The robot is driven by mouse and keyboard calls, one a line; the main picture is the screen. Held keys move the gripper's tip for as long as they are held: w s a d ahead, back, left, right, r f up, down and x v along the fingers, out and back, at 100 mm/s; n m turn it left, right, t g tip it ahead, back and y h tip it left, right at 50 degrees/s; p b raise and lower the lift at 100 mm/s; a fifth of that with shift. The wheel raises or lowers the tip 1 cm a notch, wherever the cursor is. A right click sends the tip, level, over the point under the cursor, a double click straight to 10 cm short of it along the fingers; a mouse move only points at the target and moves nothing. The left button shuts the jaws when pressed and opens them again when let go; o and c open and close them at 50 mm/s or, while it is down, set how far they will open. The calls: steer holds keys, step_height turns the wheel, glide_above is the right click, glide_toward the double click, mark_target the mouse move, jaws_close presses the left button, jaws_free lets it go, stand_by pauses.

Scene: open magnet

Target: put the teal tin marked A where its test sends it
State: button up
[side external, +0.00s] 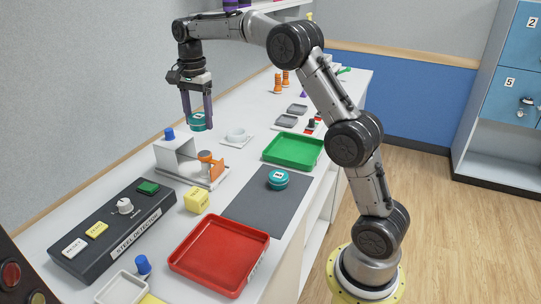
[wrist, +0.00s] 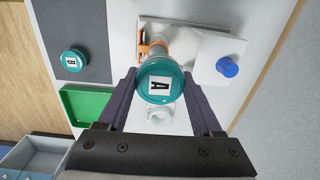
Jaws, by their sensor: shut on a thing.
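My gripper (side external: 197,112) is shut on the teal tin marked A (side external: 198,123) and holds it in the air above the bench, near the white stand with an orange part (side external: 207,160). In the wrist view the tin's A label (wrist: 160,86) faces the camera between the two fingers. A second teal tin, marked B (wrist: 73,60), sits on the dark grey mat (side external: 246,207). The steel detector panel (side external: 112,235) has a knob, a green piece and pale and yellow buttons. The red tray (side external: 216,224) and green tray (side external: 285,147) look empty.
The white stand carries a blue knob (side external: 169,134) and rises below the held tin. A yellow block (side external: 196,200) stands near the panel. A white round dish (side external: 237,136) lies behind the stand. Small grey trays and orange pieces stand farther back.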

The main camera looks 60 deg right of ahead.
steer(key=s+d+f+m, duration=0.1)
steer(key=s+d+m, duration=0.25)
steer(key=s, duration=0.65)
steer(key=s+d+f+m, duration=0.1)
steer(key=s+d+m, duration=0.25)
steer(key=s, duration=0.75)
steer(key=s+d+f+m, duration=0.15)
steer(key=s+d, duration=0.25)
steer(key=s, duration=0.6)
glide_above(305, 155)
steer(key=shift+m, duration=0.35)
steer(key=f, duration=0.8)
steer(key=shift+s+a+f, duration=0.15)
steer(key=shift+a+f, duration=0.2)
steer(key=shift+f, duration=0.05)
steer(key=shift+d+f, duration=0.2)
steer(key=shift+f, duration=1.6)
steer(key=shift+f, duration=0.1)
steer(key=o, duration=1.4)
